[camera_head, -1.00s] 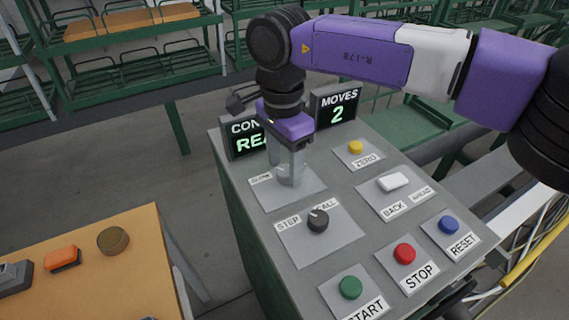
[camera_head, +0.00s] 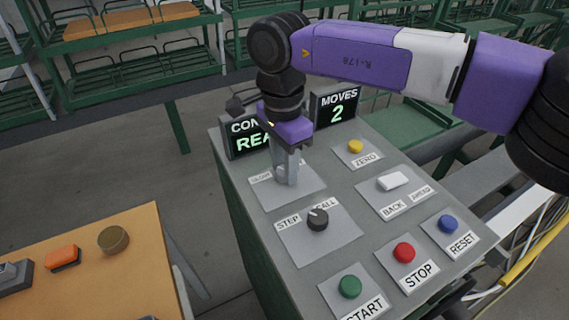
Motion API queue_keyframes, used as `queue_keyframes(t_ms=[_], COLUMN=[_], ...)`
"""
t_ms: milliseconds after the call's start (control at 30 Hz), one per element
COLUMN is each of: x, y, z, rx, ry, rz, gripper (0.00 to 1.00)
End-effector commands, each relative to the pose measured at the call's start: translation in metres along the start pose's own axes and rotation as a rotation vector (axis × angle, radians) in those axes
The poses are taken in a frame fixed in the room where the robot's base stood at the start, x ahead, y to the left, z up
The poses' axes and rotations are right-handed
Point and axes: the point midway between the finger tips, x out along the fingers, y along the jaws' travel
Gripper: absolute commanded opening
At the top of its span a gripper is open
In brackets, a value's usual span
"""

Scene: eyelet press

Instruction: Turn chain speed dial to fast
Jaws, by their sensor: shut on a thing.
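The chain speed dial sits on the grey plate (camera_head: 302,190) at the far left of the control panel. My gripper (camera_head: 287,178) points straight down over this plate and is shut on the dial, whose knob is mostly hidden behind the fingers. A label (camera_head: 261,178) at the plate's left edge is partly covered and hard to read. The label on the right side of the plate is hidden by my gripper, so I cannot tell the dial's setting.
Nearby are a STEP/CALL knob (camera_head: 317,219), a white BACK/AHEAD switch (camera_head: 393,180), and yellow (camera_head: 355,146), green (camera_head: 350,286), red (camera_head: 404,253) and blue (camera_head: 448,224) buttons. Two displays, one reading MOVES 2 (camera_head: 336,105), stand behind. A wooden table (camera_head: 135,265) is at the lower left.

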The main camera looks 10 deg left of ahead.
Motion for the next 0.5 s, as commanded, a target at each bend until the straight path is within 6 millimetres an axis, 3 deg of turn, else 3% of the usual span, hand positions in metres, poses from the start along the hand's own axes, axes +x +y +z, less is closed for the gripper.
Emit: queue_keyframes(t_ms=[500], x=[-0.0019], y=[0.0002], z=[-0.0011], rx=[0.392], ry=[-0.015], rz=[0.001], gripper=[0.00])
